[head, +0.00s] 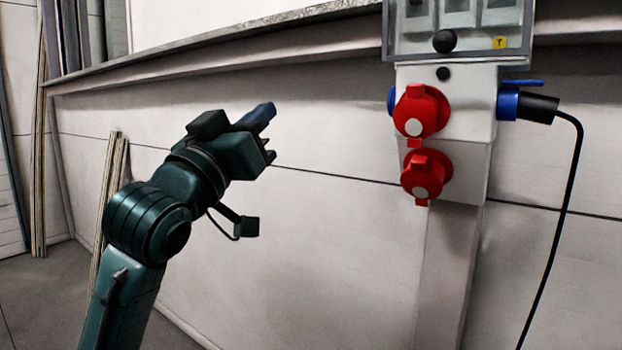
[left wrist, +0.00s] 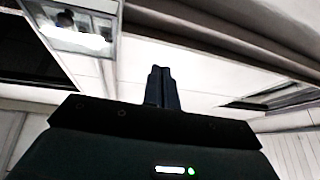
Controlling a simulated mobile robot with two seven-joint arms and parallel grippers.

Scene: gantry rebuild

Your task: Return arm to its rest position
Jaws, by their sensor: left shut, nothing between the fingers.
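My left arm comes up from the lower left in the head view, dark green and bent at the elbow. Its gripper (head: 266,113) is raised in front of the pale wall, pointing up and to the right, and is apart from everything around it. In the left wrist view the two dark fingers (left wrist: 161,72) stand side by side, shut, with nothing held. My right gripper does not show in either view.
A power post (head: 455,250) stands to the right, with red sockets (head: 421,111), a blue plug (head: 508,104) and a hanging black cable (head: 568,200). Long thin boards (head: 108,200) lean on the wall at left. Open space separates the gripper from the post.

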